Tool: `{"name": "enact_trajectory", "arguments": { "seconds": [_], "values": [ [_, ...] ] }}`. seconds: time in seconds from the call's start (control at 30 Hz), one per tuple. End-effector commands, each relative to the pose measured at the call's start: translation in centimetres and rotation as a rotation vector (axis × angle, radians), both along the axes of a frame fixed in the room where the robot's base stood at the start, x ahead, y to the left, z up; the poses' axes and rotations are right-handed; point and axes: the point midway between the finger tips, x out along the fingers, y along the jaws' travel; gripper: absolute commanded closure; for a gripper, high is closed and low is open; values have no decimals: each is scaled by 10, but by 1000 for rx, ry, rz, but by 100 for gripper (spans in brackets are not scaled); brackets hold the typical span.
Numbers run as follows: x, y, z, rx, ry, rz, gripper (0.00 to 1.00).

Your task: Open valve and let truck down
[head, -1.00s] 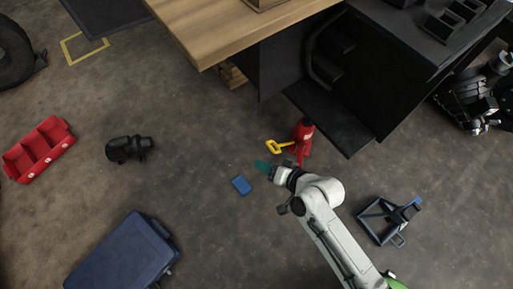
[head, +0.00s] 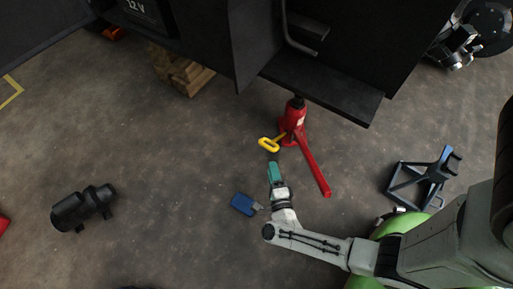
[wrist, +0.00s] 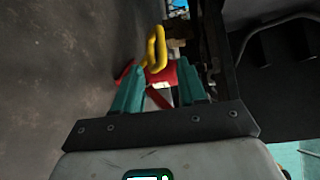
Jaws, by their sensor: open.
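A red bottle jack (head: 293,122) stands under the dark edge of the forklift (head: 325,85), with a red lever bar (head: 313,165) slanting down from it. A yellow looped handle (head: 269,144) sticks out on the jack's left side. My gripper (head: 273,163) is open and empty, its teal fingers pointing at the yellow handle from just below it in the head view. In the wrist view, the yellow handle (wrist: 157,48) shows beyond and between the fingertips, with the red jack (wrist: 162,75) behind. I see no contact with the handle. The handle's joint with the jack is unclear.
A small blue object (head: 243,204) lies on the floor left of my gripper. A dark blue stand (head: 424,180) is at the right. A black cylindrical part (head: 83,208) lies at the left. Wooden blocks (head: 181,72) sit under the forklift. Open floor lies between.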

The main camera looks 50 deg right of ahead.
Motion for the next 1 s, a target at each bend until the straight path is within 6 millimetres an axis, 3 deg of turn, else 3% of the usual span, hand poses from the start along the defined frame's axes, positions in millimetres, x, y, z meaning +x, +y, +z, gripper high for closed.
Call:
{"name": "enact_trajectory", "arguments": {
  "seconds": [0.17,0.6,1.0],
  "values": [
    [8,-10,-3,0,-6,-12,59],
    [62,-61,-11,-1,-6,-11,59],
    [76,-75,-11,-2,-3,-9,59]
  ]
}}
